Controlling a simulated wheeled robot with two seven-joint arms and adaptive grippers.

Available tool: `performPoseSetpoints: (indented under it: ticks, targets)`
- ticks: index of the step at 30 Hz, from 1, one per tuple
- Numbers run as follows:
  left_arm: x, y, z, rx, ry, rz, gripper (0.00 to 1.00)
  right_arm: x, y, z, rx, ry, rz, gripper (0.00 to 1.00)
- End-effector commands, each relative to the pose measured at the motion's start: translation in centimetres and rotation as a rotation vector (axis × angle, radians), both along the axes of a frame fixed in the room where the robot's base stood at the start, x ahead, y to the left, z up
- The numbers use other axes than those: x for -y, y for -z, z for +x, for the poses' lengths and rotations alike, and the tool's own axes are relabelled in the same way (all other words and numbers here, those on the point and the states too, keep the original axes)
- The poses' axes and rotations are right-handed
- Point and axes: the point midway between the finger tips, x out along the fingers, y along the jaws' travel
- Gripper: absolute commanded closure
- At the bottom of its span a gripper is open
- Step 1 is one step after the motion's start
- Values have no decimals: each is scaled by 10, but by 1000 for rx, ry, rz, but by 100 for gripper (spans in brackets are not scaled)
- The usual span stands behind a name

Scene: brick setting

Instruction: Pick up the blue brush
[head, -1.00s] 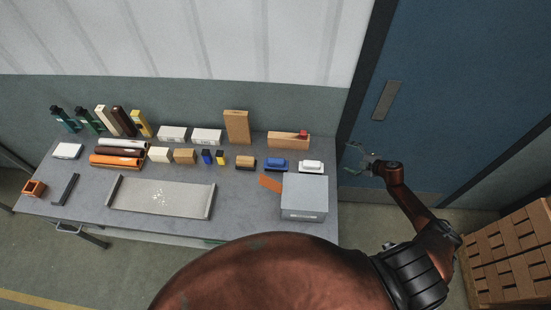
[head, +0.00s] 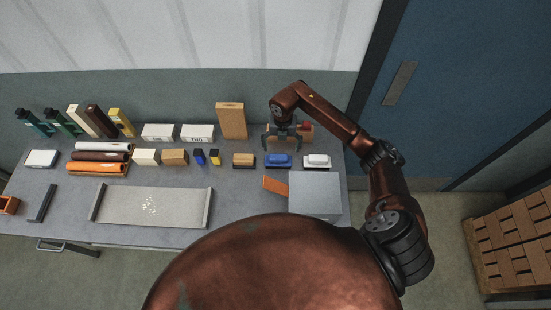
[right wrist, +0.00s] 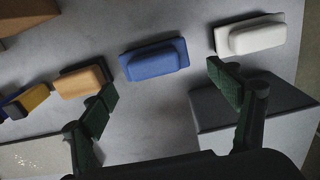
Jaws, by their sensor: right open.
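The blue brush (head: 278,160) lies on the grey table (head: 240,205), between a tan-topped brush (head: 244,160) and a white brush (head: 317,161). It also shows whole in the right wrist view (right wrist: 154,60), lying flat. My right gripper (head: 282,144) is open and empty, above the table. In the head view its fingers appear just above the blue brush. In the right wrist view the brush lies beyond the gap between the two fingertips (right wrist: 163,92), not between them. My left gripper is not in view.
A grey box (head: 315,195) stands at the table's right front, beside an orange piece (head: 274,185). A tall tan block (head: 231,121) and white boxes (head: 197,132) stand behind. A grey tray (head: 150,207) lies front left. A blue door (head: 440,90) is at the right.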

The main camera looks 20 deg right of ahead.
Motion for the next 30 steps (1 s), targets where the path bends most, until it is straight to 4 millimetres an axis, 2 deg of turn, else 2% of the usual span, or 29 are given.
performPoseSetpoints:
  ticks: [6,9,18,23,27,30]
  targets:
    - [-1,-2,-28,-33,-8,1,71,-8,20,3,-1,-12,-9,18]
    - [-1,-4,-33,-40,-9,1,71,-11,30,3,-2,-14,-7,18]
    - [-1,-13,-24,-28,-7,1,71,-14,70,2,-2,-12,-7,18]
    - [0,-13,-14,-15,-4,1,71,-14,75,2,1,-13,-7,18]
    - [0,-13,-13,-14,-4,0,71,-13,75,2,1,-12,-8,18]
    - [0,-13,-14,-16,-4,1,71,-13,75,2,1,-12,-8,25]
